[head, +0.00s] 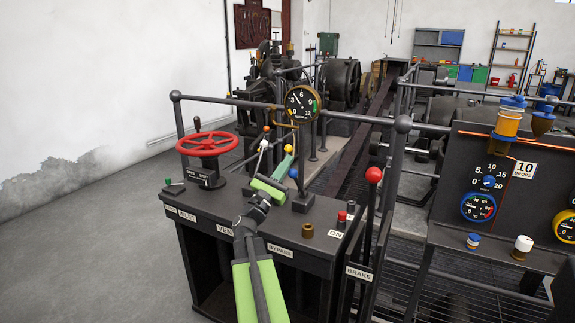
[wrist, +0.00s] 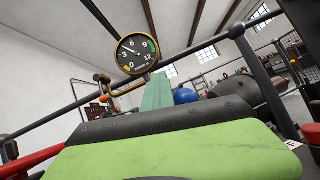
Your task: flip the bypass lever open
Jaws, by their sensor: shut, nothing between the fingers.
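The BYPASS label (head: 280,250) is on the front edge of the dark control bench. A blue ball knob (head: 293,173) shows behind that part of the bench, just right of my gripper (head: 286,158); I cannot tell for sure that it is the bypass lever's. The blue knob (wrist: 185,95) also shows in the wrist view, close right of the teal fingers (wrist: 158,90). My gripper is shut and empty, reaching over the bench away from the head camera.
A round gauge (head: 302,103) stands on a post just beyond my gripper. Grey rails (head: 345,118) run behind the bench.

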